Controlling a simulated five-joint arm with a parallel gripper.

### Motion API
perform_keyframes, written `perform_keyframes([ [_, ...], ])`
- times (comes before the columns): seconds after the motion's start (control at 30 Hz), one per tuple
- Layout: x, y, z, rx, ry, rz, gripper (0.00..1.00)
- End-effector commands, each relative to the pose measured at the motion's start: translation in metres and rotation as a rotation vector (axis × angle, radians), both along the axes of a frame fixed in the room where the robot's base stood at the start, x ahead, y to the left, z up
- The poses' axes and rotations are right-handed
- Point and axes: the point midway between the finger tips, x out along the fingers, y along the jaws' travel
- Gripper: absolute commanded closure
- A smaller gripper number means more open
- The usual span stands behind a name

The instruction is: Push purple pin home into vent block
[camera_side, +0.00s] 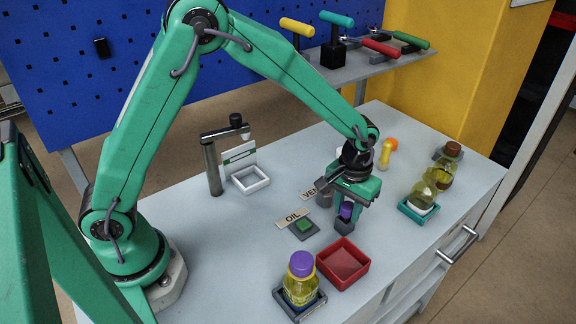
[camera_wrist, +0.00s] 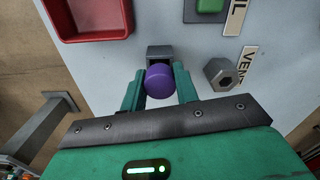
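The purple pin (camera_wrist: 159,80) has a round purple head and stands in front of a small grey block (camera_wrist: 160,52) in the wrist view. In the side view the pin (camera_side: 346,210) shows just above that grey block (camera_side: 345,226); how deep it sits is hidden. My gripper (camera_wrist: 159,84) has one green finger on each side of the pin, with no clear gap, and looks shut on it. In the side view my gripper (camera_side: 352,202) points down at the pin. A grey hexagonal block with a hole (camera_wrist: 221,74) stands to the right, beside the VENT label (camera_wrist: 247,67).
The OIL label (camera_side: 293,217) and a green piece (camera_side: 304,225) lie left of my gripper. A red tray (camera_side: 343,268) is in front. A purple-capped bottle (camera_side: 300,282) stands near the front edge, and yellow bottles (camera_side: 425,190) to the right.

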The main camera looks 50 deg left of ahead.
Motion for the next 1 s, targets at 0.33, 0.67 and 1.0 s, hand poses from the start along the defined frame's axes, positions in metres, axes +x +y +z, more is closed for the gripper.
perform_keyframes([
  [0.33,0.000,0.000,0.002,-0.001,-0.001,0.000,0.93],
  [0.67,0.001,0.000,0.031,-0.001,-0.004,0.000,0.93],
  [1.0,-0.036,-0.031,0.069,-0.001,-0.003,-0.005,0.93],
])
